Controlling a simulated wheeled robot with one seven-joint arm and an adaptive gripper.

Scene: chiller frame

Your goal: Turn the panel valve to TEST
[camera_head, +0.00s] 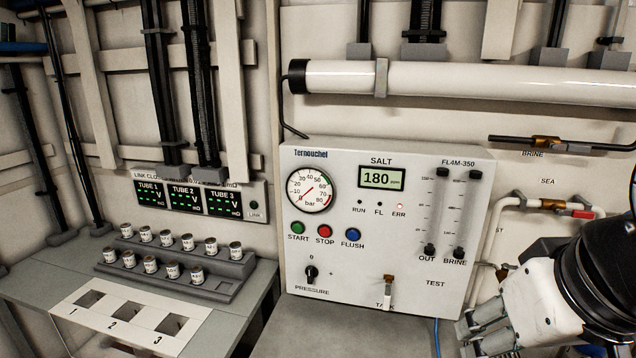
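The white control panel (345,245), marked "Ternouchel" and "SALT", stands in the middle. The panel valve (388,284) is low on its front, with a brass-coloured top and a pale lever that points down over the "TANK" label. The "TEST" label (435,284) is to the right of the valve. My gripper (474,338) is at the lower right, apart from the valve and to its right. Its grey fingers are partly cut off by the bottom edge, so their opening is unclear. I see nothing held in it.
A pressure knob (311,273) and coloured buttons (325,231) are left of the valve. Pipes with a red-handled valve (583,214) run behind my arm at right. A bench with small cans (187,242) and a slotted white plate (127,318) is at left.

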